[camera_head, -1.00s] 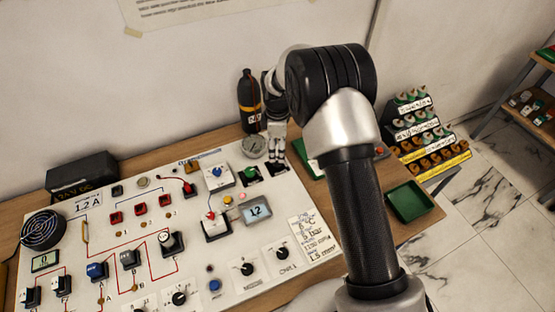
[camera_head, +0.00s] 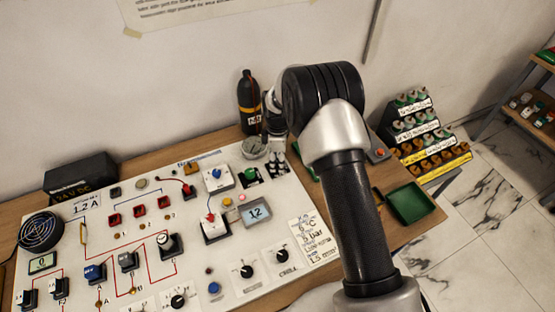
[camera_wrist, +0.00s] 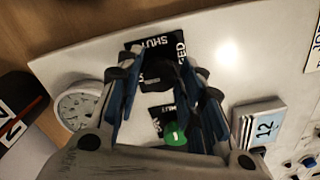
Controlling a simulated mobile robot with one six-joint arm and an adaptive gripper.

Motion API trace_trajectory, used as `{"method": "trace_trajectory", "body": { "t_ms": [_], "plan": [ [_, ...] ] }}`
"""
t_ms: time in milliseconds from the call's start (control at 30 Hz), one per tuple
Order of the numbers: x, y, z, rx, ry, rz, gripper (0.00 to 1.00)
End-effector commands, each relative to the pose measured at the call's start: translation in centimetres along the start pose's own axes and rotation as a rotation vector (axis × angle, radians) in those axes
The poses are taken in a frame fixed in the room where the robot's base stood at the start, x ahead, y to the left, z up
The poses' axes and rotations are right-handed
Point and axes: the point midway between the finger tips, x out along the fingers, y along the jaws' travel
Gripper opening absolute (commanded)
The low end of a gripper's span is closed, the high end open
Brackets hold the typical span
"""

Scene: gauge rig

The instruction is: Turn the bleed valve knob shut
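The bleed valve knob (camera_wrist: 160,75) is black and sits on a black label plate marked SHUT (camera_wrist: 150,44) in the wrist view. A pale mark shows on the knob. My gripper (camera_wrist: 162,68) is over the plate, its two fingers apart, one on each side of the knob. I see no clear grip on it; whether a fingertip touches it cannot be told.
A green knob (camera_wrist: 175,135) is close by my fingers; it also shows in the head view (camera_head: 250,173). A round gauge (camera_wrist: 78,106) stands beside the left finger. A display reading 12 (camera_head: 257,212) and a black bottle (camera_head: 249,105) are near. A green tray (camera_head: 411,203) is at right.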

Motion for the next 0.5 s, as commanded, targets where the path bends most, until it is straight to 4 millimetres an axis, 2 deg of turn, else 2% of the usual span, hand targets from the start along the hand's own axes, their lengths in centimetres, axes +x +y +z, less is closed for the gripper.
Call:
{"method": "trace_trajectory", "body": {
  "t_ms": [67,400,500],
  "plan": [
    [-0.01,0.0,0.0,0.0,0.0,0.0,0.27],
    [-0.02,-0.01,0.0,0.0,0.0,0.0,0.05],
    [-0.01,-0.01,0.01,0.002,0.0,0.0,0.05]
  ]
}}
